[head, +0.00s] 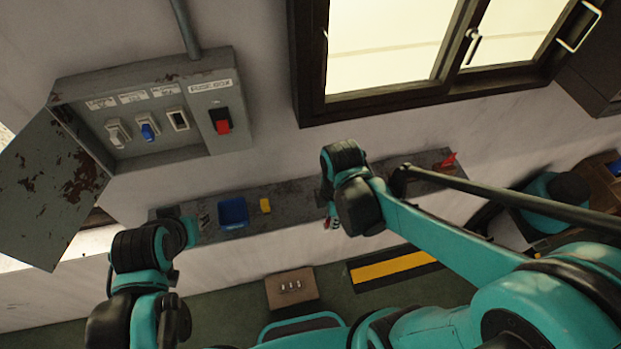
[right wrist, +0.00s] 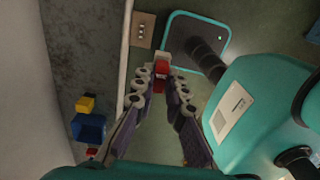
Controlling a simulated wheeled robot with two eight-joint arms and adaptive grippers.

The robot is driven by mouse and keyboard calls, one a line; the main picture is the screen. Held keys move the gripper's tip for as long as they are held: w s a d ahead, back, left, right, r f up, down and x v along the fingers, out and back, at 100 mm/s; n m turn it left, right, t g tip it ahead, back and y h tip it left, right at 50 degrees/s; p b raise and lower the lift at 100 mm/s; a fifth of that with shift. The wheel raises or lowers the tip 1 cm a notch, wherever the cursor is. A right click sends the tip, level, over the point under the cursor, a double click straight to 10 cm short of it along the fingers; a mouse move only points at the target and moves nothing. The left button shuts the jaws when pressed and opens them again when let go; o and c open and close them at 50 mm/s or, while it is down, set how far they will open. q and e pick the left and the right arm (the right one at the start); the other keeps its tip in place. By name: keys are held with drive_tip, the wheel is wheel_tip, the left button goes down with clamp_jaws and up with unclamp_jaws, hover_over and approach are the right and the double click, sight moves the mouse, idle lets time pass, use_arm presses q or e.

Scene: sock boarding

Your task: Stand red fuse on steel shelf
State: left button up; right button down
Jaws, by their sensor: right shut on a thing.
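My right gripper (right wrist: 162,84) is shut on the red fuse (right wrist: 160,69), which shows between its fingertips in the right wrist view. In the head view the right gripper (head: 331,223) hangs at the front edge of the steel shelf (head: 291,202), and the fuse is too small to make out. In the right wrist view the fuse appears over the floor side, to the right of the shelf (right wrist: 84,45) and its pale edge. My left arm is at the left end of the shelf; its fingers are not clear.
A blue bin (head: 233,212) and a yellow block (head: 265,205) stand on the shelf's left part. A red object (head: 446,163) lies at its right end. The open fuse box (head: 150,110) hangs above. The shelf is bare between the yellow block and my right wrist.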

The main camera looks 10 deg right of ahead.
drive_tip(key=shift+w+f, duration=0.1)
drive_tip(key=shift+w, duration=0.1)
drive_tip(key=w+f, duration=0.2)
drive_tip(key=w, duration=0.1)
drive_tip(key=w+f, duration=0.2)
drive_tip(key=w, duration=0.2)
drive_tip(key=w+f, duration=0.2)
drive_tip(key=w, duration=0.1)
drive_tip(key=shift+w+a+f, duration=0.15)
drive_tip(key=shift+w+a, duration=0.1)
drive_tip(key=shift+a, duration=0.1)
drive_tip(key=shift+w+f, duration=0.1)
drive_tip(key=shift+f, duration=0.1)
drive_tip(key=shift+f+p, duration=0.4)
drive_tip(key=shift+f, duration=1.55)
drive_tip(key=c, duration=1.6)
unclamp_jaws()
drive_tip(key=shift+o, duration=0.2)
